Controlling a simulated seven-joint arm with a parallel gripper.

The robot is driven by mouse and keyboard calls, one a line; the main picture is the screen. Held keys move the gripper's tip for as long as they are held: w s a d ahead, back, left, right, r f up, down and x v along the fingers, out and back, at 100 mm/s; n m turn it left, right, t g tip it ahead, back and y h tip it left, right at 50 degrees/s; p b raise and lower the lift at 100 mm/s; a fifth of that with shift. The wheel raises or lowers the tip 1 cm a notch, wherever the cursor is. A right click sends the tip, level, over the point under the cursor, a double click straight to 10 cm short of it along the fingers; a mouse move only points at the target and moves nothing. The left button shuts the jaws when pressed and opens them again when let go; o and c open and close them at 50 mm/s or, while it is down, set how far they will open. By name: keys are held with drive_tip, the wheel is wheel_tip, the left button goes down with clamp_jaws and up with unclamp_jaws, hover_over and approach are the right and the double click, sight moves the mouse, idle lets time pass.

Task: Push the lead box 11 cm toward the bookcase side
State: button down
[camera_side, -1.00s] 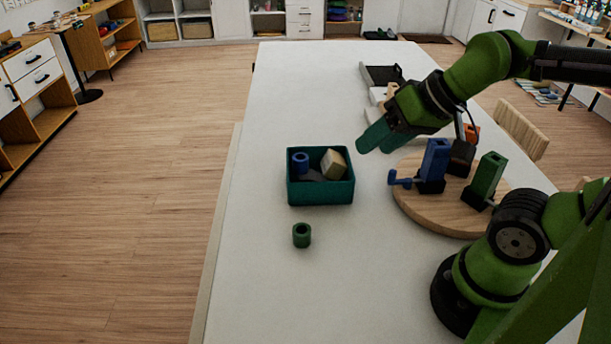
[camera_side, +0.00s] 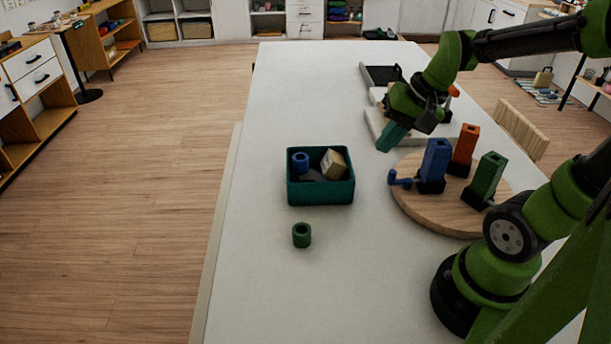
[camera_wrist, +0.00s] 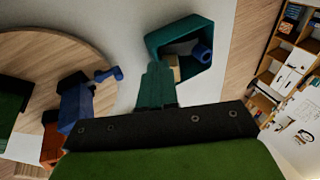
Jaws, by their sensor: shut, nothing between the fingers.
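The only open box near my gripper is a teal one (camera_side: 320,191), which I take to be the lead box; no label is readable. It stands upright on the white table and also shows in the wrist view (camera_wrist: 152,47). Inside are a blue ring (camera_side: 300,161), a pale wooden block (camera_side: 333,163) and something dark. My gripper (camera_side: 384,146), with teal fingers, is shut and empty above the table. It is to the right of the box and apart from it in the side view. In the wrist view the fingertips (camera_wrist: 157,68) appear just beside the box's near wall.
A round wooden board (camera_side: 430,215) with blue, orange and green upright pieces is right of the box. A green ring (camera_side: 302,235) lies in front of it. The table (camera_side: 262,165) is clear to the box's left. Shelving (camera_side: 35,85) stands at the room's left; a bookcase (camera_wrist: 290,60) shows in the wrist view.

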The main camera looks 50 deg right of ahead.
drive_tip(key=w+d+f+m+t+y, duration=0.1)
drive_tip(key=w+d+f+m+y, duration=0.1)
drive_tip(key=d+f+m, duration=0.4)
drive_tip(key=w+d+f+m+y, duration=0.1)
drive_tip(key=d+f+m+y, duration=0.1)
drive_tip(key=d+m, duration=0.7)
drive_tip(key=w+a+f, duration=0.1)
drive_tip(key=w+a, duration=0.1)
drive_tip(key=w+a+f+m, duration=0.1)
drive_tip(key=w+a+f, duration=0.1)
drive_tip(key=w+a+f+m, duration=0.1)
drive_tip(key=w+a+f, duration=0.1)
drive_tip(key=shift+w+a+t+y, duration=0.25)
drive_tip(key=shift+t+y, duration=0.15)
drive_tip(key=w+a, duration=0.8)
drive_tip(key=shift+w+a, duration=0.25)
